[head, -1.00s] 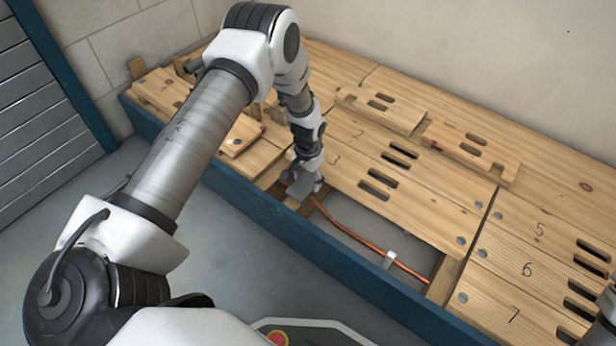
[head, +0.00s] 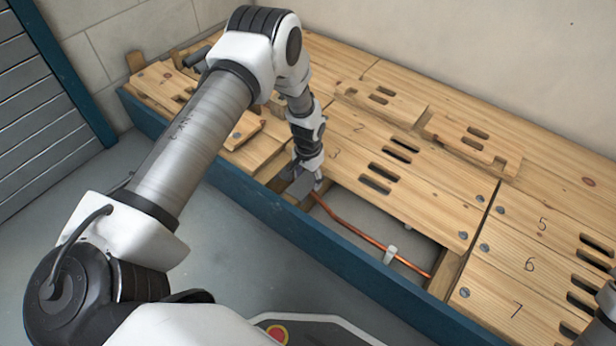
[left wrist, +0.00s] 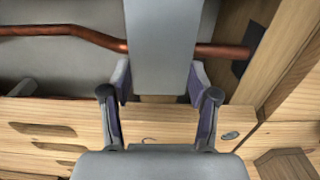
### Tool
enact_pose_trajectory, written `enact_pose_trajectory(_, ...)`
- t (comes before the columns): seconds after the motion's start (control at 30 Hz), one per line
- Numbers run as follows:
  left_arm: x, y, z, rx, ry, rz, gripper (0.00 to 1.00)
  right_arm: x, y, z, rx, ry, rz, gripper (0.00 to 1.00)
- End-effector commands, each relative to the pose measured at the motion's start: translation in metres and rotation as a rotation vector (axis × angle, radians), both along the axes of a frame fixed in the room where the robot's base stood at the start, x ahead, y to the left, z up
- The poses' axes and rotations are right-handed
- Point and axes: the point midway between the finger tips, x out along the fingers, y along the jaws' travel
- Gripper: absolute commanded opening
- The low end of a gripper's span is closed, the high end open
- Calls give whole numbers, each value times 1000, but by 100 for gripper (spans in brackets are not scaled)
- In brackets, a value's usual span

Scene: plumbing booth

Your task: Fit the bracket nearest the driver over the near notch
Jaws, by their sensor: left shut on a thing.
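My left gripper (left wrist: 160,85) is shut on a grey flat bracket (left wrist: 163,40), one finger on each side. In the head view the left gripper (head: 305,184) is low at the left end of the floor opening. The bracket crosses in front of the copper pipe (left wrist: 65,31) and hides part of it. I cannot tell whether it touches the pipe. Right of the bracket, the pipe runs to a dark notch (left wrist: 240,68) in a wooden joist (left wrist: 270,60). In the head view, the gripper and bracket hide this notch.
A pale clip (head: 390,255) stands at the copper pipe (head: 350,232) farther right in the opening. Slotted, numbered boards (head: 420,190) border the opening at the back. A blue edge (head: 330,275) runs along its front. A dark tool (head: 196,57) lies at the far left.

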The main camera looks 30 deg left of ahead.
Motion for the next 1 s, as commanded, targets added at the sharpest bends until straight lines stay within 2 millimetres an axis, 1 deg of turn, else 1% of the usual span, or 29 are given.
enact_pose_trajectory(0.2,0,0,1,0,0,0,20,0,0,4,0,0,0,40)
enact_pose_trajectory(0.7,0,0,-4,0,0,-1,20,0,0,1,0,0,0,40)
enact_pose_trajectory(0.73,0,0,-4,0,0,-1,70,0,0,2,0,0,0,40)
enact_pose_trajectory(0.77,0,0,-4,0,0,-1,81,0,0,2,0,0,0,40)
enact_pose_trajectory(0.8,0,0,-4,0,0,-1,89,0,0,2,0,0,0,40)
enact_pose_trajectory(1.0,0,0,-4,0,0,-1,89,0,0,2,0,0,0,40)
